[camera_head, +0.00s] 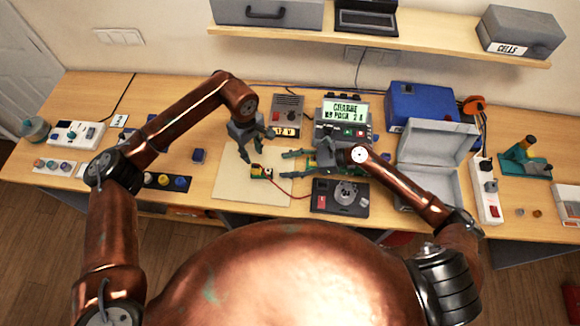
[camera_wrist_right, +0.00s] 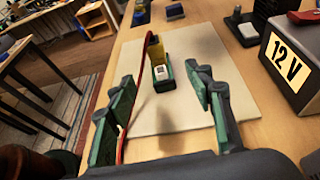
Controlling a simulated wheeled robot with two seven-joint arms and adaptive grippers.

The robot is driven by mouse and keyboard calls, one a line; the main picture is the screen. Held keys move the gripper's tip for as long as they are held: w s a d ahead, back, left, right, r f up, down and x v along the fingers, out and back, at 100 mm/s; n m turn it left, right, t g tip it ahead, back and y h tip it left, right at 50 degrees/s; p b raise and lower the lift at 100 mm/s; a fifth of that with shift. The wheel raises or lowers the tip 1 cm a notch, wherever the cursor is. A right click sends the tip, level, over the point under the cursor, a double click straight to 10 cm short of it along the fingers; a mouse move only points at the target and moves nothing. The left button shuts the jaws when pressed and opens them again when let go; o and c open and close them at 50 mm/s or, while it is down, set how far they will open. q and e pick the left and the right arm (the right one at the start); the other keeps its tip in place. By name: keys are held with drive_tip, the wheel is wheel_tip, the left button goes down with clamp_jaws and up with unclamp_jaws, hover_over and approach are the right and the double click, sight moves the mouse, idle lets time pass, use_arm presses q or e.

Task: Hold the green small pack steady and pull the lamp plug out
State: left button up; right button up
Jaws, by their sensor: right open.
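The green small pack (camera_head: 256,172) sits on the pale mat, with a yellow part on it and a red cable (camera_head: 290,191) running off right. In the right wrist view the pack (camera_wrist_right: 164,84) lies between my open fingers but ahead of them. The yellow part (camera_wrist_right: 158,50) and a small white piece show there; I cannot tell which is the lamp plug. My right gripper (camera_head: 285,165) is open and empty, right of the pack, pointing left; it also shows in the right wrist view (camera_wrist_right: 158,95). My left gripper (camera_head: 257,146) is open and empty, just behind the pack.
The pale mat (camera_head: 232,190) is otherwise clear. A 12 V box (camera_head: 288,112) and a charger with a lit display (camera_head: 345,110) stand behind. A black dial unit (camera_head: 340,197) is right of the mat. An open grey case (camera_head: 432,145) lies further right.

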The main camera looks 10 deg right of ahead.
sight(271, 170)
drive_tip(key=shift+d+f, duration=0.15)
drive_tip(key=shift+f, duration=0.5)
use_arm(q)
drive_tip(key=shift+w, duration=0.1)
use_arm(e)
drive_tip(key=shift+a+f, duration=0.2)
drive_tip(key=shift+f, duration=0.05)
drive_tip(key=x, duration=0.7)
drive_tip(key=shift+s+a+f, duration=0.1)
drive_tip(key=shift+a, duration=0.05)
drive_tip(key=shift+c, duration=0.3)
